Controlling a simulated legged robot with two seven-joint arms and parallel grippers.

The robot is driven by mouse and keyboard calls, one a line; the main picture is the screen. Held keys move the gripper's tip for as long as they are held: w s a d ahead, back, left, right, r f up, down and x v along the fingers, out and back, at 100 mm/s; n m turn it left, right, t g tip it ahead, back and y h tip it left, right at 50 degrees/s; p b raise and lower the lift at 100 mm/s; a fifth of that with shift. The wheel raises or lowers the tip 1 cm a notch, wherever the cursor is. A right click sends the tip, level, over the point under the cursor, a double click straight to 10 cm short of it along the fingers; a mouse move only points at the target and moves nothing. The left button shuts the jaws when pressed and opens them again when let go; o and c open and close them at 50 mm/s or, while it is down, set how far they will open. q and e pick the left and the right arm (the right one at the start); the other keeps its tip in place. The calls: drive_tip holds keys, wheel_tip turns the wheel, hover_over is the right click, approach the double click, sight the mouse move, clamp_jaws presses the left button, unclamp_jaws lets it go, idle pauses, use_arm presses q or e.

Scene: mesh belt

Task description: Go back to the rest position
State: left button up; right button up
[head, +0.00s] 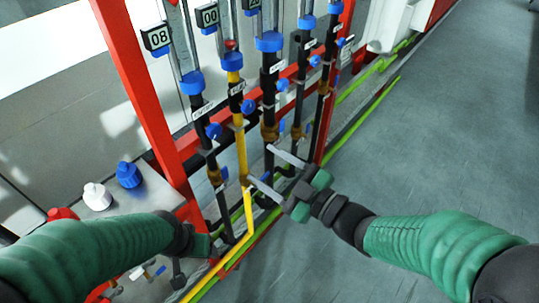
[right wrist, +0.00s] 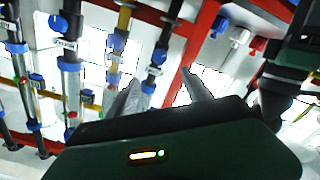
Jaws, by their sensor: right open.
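My right gripper (head: 258,163) is open, its two grey fingers spread apart beside the lower parts of the yellow pipe (head: 241,150) and a black pipe (head: 269,105). I cannot tell whether a finger touches a pipe. In the right wrist view the open fingers (right wrist: 160,77) point at the pipe rack, and nothing is clearly held between them. My left arm reaches in from the left, low over the grey box. Its gripper (head: 200,246) shows only as a small dark and green part, and its fingers cannot be made out.
A red frame (head: 135,85) surrounds upright pipes with blue fittings and number tags. A grey box (head: 150,195) with a blue knob (head: 129,175) and a white knob (head: 97,197) stands at left. Green rails (head: 365,124) run along the floor. The grey floor (head: 440,130) at right is clear.

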drive_tip(key=w+d+f+m+g+h, duration=0.1)
drive_tip(key=w+d+f+m+h, duration=0.2)
drive_tip(key=d+f+m+h, duration=1.05)
drive_tip(key=s+d+f+m+g, duration=0.1)
drive_tip(key=s+d+f+g, duration=0.2)
drive_tip(key=s, duration=0.4)
drive_tip(key=s+d+f+m+g, duration=0.2)
drive_tip(key=s+d+f+g, duration=0.2)
drive_tip(key=s, duration=0.3)
drive_tip(key=shift+d+f+h, duration=0.35)
drive_tip(key=shift+d, duration=0.2)
